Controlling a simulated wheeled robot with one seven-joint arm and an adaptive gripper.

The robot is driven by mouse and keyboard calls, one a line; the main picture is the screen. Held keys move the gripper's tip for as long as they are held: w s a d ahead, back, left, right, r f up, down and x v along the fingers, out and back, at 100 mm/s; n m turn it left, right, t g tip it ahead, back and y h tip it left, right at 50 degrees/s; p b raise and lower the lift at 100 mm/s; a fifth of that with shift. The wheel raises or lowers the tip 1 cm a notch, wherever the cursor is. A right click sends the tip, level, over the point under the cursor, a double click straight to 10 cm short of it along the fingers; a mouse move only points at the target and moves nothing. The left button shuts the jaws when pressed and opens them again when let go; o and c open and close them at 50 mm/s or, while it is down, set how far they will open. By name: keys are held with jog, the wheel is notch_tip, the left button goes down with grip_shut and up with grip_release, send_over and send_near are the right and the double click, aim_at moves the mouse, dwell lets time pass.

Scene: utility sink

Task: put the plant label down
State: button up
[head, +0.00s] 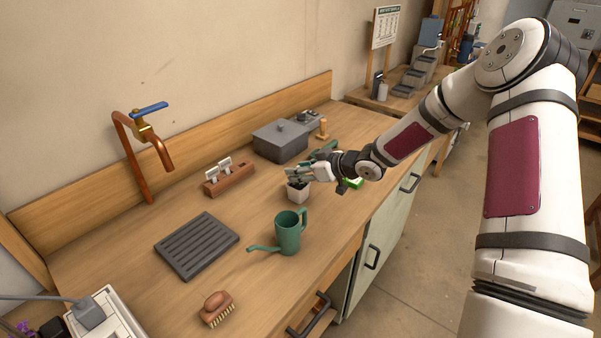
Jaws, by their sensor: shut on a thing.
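My gripper (300,173) is over the counter, just above a small light pot (297,192) with dark contents. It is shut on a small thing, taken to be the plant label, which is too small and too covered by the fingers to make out. I cannot tell whether the held thing touches the pot. Two pale labels (217,168) stand upright in a brown wooden block (229,180) to the left, apart from my gripper.
A green watering can (289,232) stands in front of the pot. A grey slatted tray (197,246), a brush (216,309), a lidded grey box (281,141) and a copper tap (145,145) surround bare wooden counter (250,212). A green-and-white thing (353,183) lies beside my wrist.

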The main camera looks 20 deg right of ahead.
jog(key=shift+f, duration=0.4)
jog(key=shift+f, duration=0.1)
jog(key=o, duration=0.8)
jog(key=shift+f, duration=0.1)
